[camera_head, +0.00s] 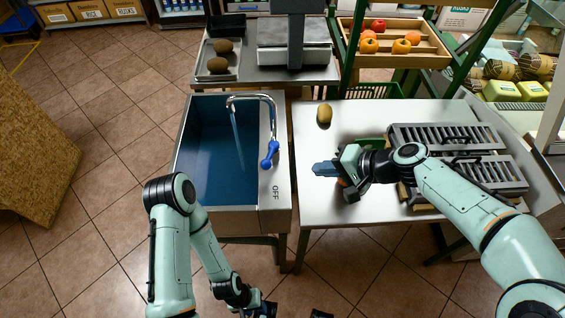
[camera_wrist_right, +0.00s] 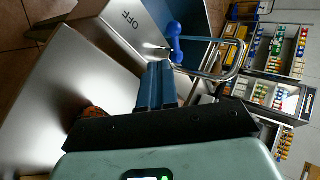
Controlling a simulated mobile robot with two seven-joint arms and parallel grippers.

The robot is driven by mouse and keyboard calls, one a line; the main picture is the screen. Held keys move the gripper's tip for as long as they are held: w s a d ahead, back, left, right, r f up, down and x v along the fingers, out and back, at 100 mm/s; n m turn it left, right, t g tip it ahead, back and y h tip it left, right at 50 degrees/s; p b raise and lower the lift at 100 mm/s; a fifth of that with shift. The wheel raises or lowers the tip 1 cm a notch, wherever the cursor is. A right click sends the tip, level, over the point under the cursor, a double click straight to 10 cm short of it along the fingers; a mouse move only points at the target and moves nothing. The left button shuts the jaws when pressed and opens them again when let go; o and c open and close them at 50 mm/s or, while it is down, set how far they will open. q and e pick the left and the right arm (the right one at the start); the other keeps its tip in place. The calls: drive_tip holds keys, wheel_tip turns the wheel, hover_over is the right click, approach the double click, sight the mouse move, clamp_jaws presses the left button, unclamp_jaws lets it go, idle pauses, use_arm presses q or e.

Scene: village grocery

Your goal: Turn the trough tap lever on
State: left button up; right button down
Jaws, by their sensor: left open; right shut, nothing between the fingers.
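The trough (camera_head: 218,160) is a steel sink with a blue basin, left of the white table. A chrome tap (camera_head: 252,97) arches over it, and a pale stream runs down from its spout. The blue tap lever (camera_head: 269,155) stands on the trough's right rim, above the word OFF. It also shows in the right wrist view (camera_wrist_right: 175,40), beyond my fingertips. My right gripper (camera_head: 325,169) is shut and empty, over the table's left part, to the right of the lever and apart from it. My left gripper (camera_head: 291,311) is open at the bottom edge, partly cut off, away from the trough.
The white table (camera_head: 315,205) holds a brown oval item (camera_head: 324,114) and dark slatted racks (camera_head: 450,138). An orange-brown thing (camera_wrist_right: 93,112) lies partly hidden by my right gripper. Behind the trough stands a scale (camera_head: 294,45).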

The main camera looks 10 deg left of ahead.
approach(270, 154)
drive_tip(key=s+f, duration=0.4)
drive_tip(key=shift+w+a+f+p, duration=0.1)
drive_tip(key=shift+w+a, duration=0.15)
drive_tip(key=shift+a, duration=0.35)
drive_tip(key=shift+w+a+f+p, duration=0.15)
drive_tip(key=shift+w+a, duration=0.1)
drive_tip(key=shift+a, duration=0.4)
drive_tip(key=shift+w+a+p, duration=0.1)
drive_tip(key=shift+w+a, duration=0.15)
drive_tip(key=shift+a, duration=0.35)
